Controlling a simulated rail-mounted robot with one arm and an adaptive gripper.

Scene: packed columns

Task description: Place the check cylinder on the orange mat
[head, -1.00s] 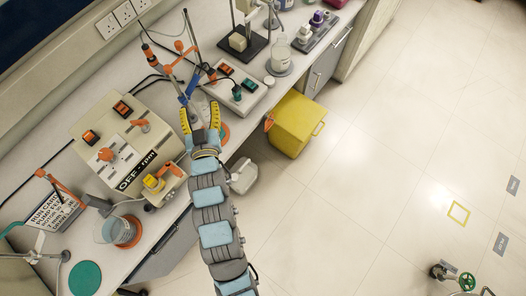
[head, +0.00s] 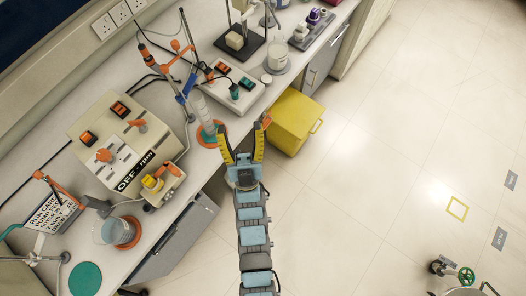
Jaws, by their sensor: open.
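The check cylinder looks like a clear, whitish upright cylinder (head: 201,108) on the bench, in the middle of the head view. Its foot appears to stand on the orange mat (head: 207,140), a round disc near the bench's front edge. My gripper (head: 240,140) is open, with yellow-and-black fingers spread and nothing between them. It is to the right of the cylinder and mat, apart from both, over the bench's front edge. The cylinder's exact base outline is too small to tell.
A pump box (head: 125,150) stands left of the cylinder. A beaker (head: 108,230) sits on another orange disc, near a green disc (head: 85,279). A switch box (head: 232,88) and clamp stand (head: 183,70) are behind. A yellow bin (head: 295,122) stands on the floor, right.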

